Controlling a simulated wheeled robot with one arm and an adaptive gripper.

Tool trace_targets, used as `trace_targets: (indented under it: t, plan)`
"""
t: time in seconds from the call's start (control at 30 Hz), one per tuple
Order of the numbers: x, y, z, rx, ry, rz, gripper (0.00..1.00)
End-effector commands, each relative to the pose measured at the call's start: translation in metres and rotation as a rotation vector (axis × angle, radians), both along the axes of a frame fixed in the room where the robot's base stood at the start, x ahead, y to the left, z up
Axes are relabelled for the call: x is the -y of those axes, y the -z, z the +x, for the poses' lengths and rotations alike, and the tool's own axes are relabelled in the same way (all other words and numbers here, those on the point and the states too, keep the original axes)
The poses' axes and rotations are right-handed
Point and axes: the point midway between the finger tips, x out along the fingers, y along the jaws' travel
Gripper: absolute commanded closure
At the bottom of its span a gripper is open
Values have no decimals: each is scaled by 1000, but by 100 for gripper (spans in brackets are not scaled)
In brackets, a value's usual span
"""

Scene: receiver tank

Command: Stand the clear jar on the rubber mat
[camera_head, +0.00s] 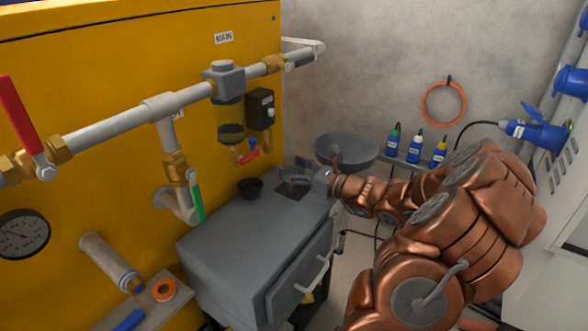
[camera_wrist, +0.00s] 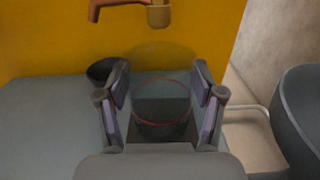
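The clear jar (camera_wrist: 161,100) shows in the wrist view as a see-through shape with a thin red ring at its rim. It looks upright, between the fingers of my gripper (camera_wrist: 161,98). The fingers stand wide apart, with a narrow gap visible between each pad and the ring. The dark rubber mat (camera_wrist: 184,137) lies on the grey cabinet top below the jar, and the jar's base appears to be over it; contact is hard to confirm. In the head view, my gripper (camera_head: 300,175) is above the mat (camera_head: 290,191) at the cabinet's far end, and the jar is barely discernible.
A small black bowl (camera_head: 250,187) stands left of the mat on the grey cabinet (camera_head: 245,232). A round grey basin (camera_head: 346,149) is right behind my gripper. Yellow panel pipes and a red-handled valve (camera_head: 249,155) hang near. The cabinet top's front is clear.

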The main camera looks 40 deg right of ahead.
Motion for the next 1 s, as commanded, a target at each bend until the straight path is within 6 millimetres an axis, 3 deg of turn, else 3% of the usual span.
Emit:
trace_targets:
  t: [0.13, 0.57, 1.0]
  plan:
    - [0, 0, 0, 0, 0, 0, 13]
    - [0, -4, 0, 0, 0, -2, 13]
    - [21, -5, -54, -3, 5, 1, 13]
